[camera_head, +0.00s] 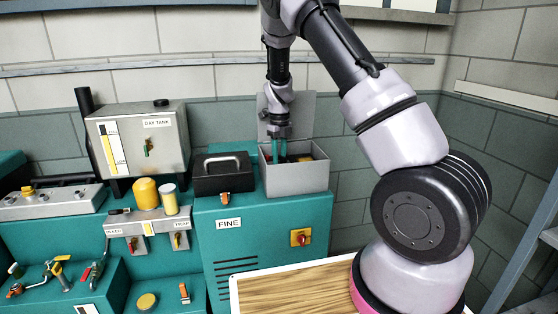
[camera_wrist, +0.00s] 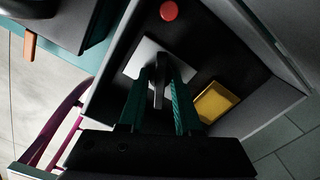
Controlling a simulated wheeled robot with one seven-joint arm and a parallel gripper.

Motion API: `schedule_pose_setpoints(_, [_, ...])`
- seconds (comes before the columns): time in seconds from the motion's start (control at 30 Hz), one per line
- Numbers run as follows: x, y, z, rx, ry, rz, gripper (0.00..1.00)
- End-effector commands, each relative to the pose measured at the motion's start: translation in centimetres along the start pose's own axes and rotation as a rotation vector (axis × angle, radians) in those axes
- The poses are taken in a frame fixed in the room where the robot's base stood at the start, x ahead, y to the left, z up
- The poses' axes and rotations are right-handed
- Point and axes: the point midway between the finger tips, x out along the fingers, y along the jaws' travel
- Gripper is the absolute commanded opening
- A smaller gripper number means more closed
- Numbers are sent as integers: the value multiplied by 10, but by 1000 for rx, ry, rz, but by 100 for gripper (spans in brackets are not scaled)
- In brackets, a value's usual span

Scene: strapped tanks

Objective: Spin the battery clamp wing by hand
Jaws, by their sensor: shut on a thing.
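An open grey battery box (camera_head: 298,180) stands on the teal cabinet marked FINE, its lid raised behind it. My gripper (camera_head: 278,152) points down into the box. In the wrist view its two teal fingers (camera_wrist: 159,75) are shut on the dark clamp wing (camera_wrist: 158,92), one on each side. A pale square plate (camera_wrist: 147,55) lies under the wing, on the black battery top (camera_wrist: 218,48). The battery has a red cap (camera_wrist: 169,11) on one side and a yellow square part (camera_wrist: 215,102) on the other. The wing's lower part is partly hidden by the gripper.
A black case (camera_head: 224,180) with a handle stands close left of the box. The day tank (camera_head: 140,150) and a yellow filter (camera_head: 146,192) are farther left. A wooden-topped table (camera_head: 290,290) is in front.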

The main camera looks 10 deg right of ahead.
Motion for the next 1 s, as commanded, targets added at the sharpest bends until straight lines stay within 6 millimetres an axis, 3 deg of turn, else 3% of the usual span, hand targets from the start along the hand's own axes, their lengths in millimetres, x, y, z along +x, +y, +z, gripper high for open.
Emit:
schedule_pose_setpoints(0.13, [0,0,0,46,-1,-2,0])
schedule_pose_setpoints(0.4, [0,-1,0,404,-2,-2,0])
schedule_pose_setpoints(0.77, [0,0,0,489,-1,-2,0])
schedule_pose_setpoints(0.8, [0,-1,0,483,-2,-1,48])
schedule_pose_setpoints(0.83, [0,-1,0,482,-2,-1,51])
schedule_pose_setpoints(1.0, [0,-1,0,480,-1,-1,51])
